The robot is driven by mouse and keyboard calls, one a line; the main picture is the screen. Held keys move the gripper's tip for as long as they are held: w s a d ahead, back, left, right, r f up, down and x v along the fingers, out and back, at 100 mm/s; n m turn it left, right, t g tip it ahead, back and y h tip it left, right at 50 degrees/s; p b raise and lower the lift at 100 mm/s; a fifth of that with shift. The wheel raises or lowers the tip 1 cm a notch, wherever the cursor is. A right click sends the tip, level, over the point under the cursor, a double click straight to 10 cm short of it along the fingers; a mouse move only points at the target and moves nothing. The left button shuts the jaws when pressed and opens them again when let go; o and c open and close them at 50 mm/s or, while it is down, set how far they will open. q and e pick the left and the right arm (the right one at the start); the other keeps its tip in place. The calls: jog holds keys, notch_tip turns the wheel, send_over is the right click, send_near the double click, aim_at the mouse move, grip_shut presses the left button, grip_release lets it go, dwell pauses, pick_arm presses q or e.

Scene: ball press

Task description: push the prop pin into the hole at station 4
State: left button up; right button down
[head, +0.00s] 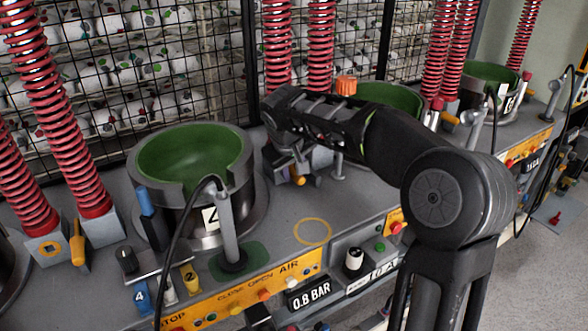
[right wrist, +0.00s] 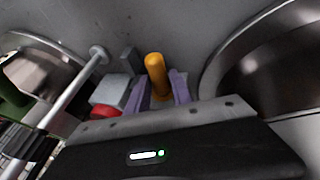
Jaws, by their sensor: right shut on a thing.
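The station 4 cup (head: 190,160) is a grey pot with a green lining at the left of the head view. My right gripper (head: 297,172) is to the right of this cup, low over the bench. It is shut on the orange prop pin (head: 299,180). In the right wrist view the pin (right wrist: 155,72) shows between two purple fingers (right wrist: 160,92), its rounded end standing out beyond them. The hole is not visible, and I cannot tell how deep the pin sits. My left gripper is not in view.
A grey post with a round head (head: 338,160) stands close right of the gripper. Red springs (head: 277,45) rise behind it. Another orange pin (head: 77,243) is at the left block. Bare bench with a yellow ring (head: 312,231) lies in front.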

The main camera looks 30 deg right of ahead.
jog(key=shift+w, duration=0.25)
jog(key=c, duration=1)
grip_release()
jog(key=shift+c, duration=0.2)
jog(key=v, duration=0.8)
jog(key=shift+f, duration=0.1)
